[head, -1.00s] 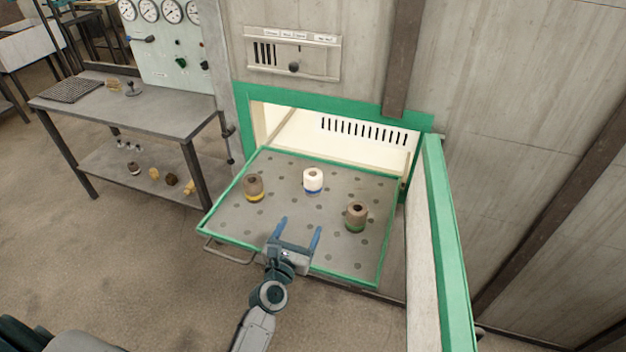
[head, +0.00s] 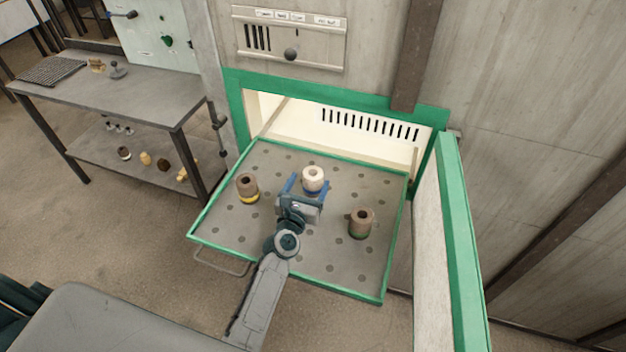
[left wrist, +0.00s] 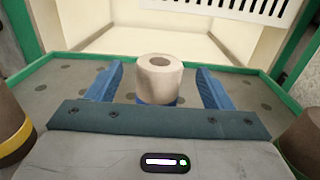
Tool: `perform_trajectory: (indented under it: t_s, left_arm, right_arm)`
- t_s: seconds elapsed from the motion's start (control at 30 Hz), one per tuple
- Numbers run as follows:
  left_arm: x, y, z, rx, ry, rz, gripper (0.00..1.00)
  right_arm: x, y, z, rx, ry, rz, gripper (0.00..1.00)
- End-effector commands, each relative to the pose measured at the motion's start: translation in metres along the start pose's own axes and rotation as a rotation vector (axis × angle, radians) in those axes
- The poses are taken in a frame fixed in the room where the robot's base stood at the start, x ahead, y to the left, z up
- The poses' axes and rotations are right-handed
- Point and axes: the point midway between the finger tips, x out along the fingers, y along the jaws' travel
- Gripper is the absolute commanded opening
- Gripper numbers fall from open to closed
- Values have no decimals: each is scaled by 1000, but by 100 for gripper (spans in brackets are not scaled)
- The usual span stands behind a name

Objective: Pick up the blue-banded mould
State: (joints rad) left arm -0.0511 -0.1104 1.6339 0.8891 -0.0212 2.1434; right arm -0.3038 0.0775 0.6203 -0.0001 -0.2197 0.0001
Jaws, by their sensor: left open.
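The blue-banded mould (head: 313,177) is a pale cream cylinder with a hole in its top. It stands upright on the perforated tray (head: 223,219). In the left wrist view the mould (left wrist: 159,78) stands between the blue fingers, with its blue band partly hidden behind the gripper's front bar. My left gripper (head: 308,184) is open, with one finger on each side of the mould and a gap visible on both sides in the wrist view. My right gripper is not in view.
A brown yellow-banded mould (head: 247,186) stands left on the tray and a brown green-banded mould (head: 361,222) stands right. The oven opening (head: 300,125) lies behind. Its open green-edged door (head: 462,240) rises at the right. A workbench (head: 130,100) stands at the left.

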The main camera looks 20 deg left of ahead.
Motion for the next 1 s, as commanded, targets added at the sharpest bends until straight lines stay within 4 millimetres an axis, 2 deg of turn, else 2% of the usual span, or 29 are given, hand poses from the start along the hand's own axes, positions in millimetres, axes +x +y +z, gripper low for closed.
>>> perform_trajectory:
  t_s: [0.07,0.17,0.5,0.77,0.87,1.0]
  left_arm:
    - [7,0,0,1,0,0,74]
    - [13,0,-1,2,-1,0,74]
    - [57,-1,-5,3,0,-1,74]
    - [60,-1,-5,1,0,0,74]
    - [60,-1,-5,1,0,0,58]
    - [60,-1,-5,1,0,0,31]
  right_arm:
    - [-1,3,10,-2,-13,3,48]
    - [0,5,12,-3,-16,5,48]
    - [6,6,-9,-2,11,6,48]
    - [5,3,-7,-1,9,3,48]
    - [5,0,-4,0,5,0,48]
    - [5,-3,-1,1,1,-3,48]
